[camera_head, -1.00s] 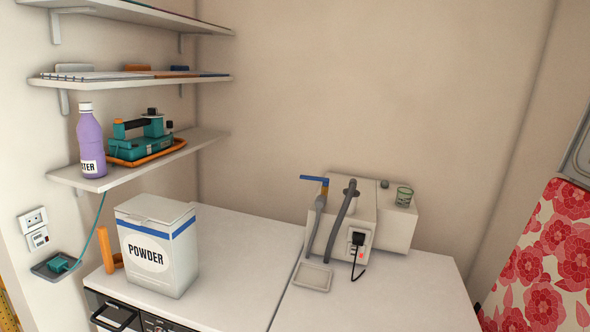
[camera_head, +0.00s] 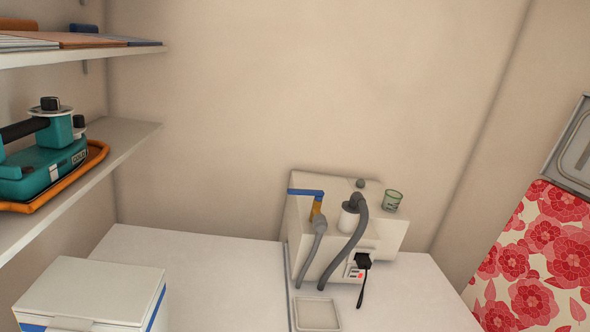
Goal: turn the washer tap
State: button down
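A tap with a blue lever handle (camera_head: 306,192) and an orange-yellow stem (camera_head: 316,208) stands on the left part of a white box-shaped unit (camera_head: 385,232) against the back wall. The lever points to the left. Two grey hoses, a thin one (camera_head: 315,250) and a thicker one (camera_head: 350,243), run down the unit's front beside the tap. My gripper is not in view, so its opening and distance from the tap do not show.
A shallow tray (camera_head: 317,314) lies before the unit, and a black plug (camera_head: 362,261) hangs at its front. A white powder box (camera_head: 90,292) is at lower left, below a shelf (camera_head: 125,140) with a teal device (camera_head: 45,160). The counter's middle is clear.

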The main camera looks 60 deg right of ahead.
aim_at(318, 194)
jog(key=z, duration=0.5)
jog(key=i, duration=0.9)
jog(key=z, duration=0.65)
